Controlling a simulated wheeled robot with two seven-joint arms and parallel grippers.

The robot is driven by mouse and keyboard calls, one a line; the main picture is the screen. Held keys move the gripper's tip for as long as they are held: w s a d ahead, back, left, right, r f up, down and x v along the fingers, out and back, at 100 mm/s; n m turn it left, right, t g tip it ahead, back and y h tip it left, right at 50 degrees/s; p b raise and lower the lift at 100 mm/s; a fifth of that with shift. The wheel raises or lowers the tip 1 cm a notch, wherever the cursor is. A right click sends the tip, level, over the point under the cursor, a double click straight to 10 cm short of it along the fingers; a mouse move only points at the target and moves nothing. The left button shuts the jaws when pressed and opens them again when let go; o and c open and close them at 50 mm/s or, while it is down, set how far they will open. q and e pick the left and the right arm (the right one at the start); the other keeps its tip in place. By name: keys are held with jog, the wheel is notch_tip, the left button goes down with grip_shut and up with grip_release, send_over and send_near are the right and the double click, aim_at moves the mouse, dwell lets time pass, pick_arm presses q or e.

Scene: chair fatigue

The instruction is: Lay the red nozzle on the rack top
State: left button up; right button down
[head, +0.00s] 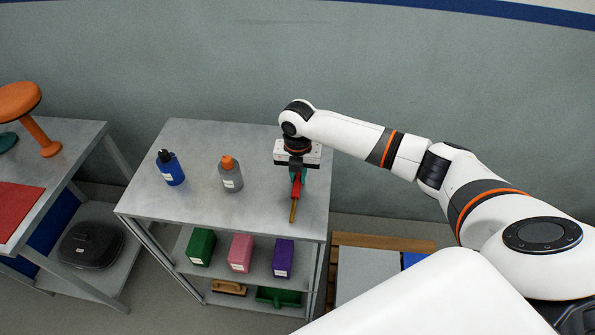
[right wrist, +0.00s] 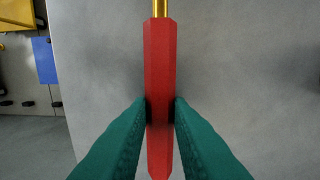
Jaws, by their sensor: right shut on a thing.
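The red nozzle (right wrist: 158,75), with a brass-coloured tip (right wrist: 161,10), is between the teal fingers of my right gripper (right wrist: 160,112), which is shut on its red body. In the head view the nozzle (head: 297,189) points toward the front edge of the rack. It is over the right part of the grey rack top (head: 200,209). I cannot tell whether it touches the surface. My right gripper (head: 298,174) is partly hidden under its wrist in the head view. My left gripper is not in view.
A blue bottle (head: 171,170) and a grey bottle with an orange cap (head: 231,178) stand on the rack top, left of the nozzle. Green (head: 202,247), pink (head: 241,252) and purple (head: 283,258) boxes sit on the shelf below. Another table (head: 60,175) stands at the left.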

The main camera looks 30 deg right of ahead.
aim_at(298, 177)
jog(key=shift+f, duration=0.1)
jog(key=c, duration=1.3)
grip_release()
pick_arm(q)
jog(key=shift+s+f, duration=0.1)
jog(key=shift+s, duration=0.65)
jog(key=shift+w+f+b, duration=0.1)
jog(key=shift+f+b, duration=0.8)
jog(key=shift+b, duration=0.05)
pick_arm(e)
notch_tip(298, 177, up, 12)
jog(key=shift+r, duration=0.15)
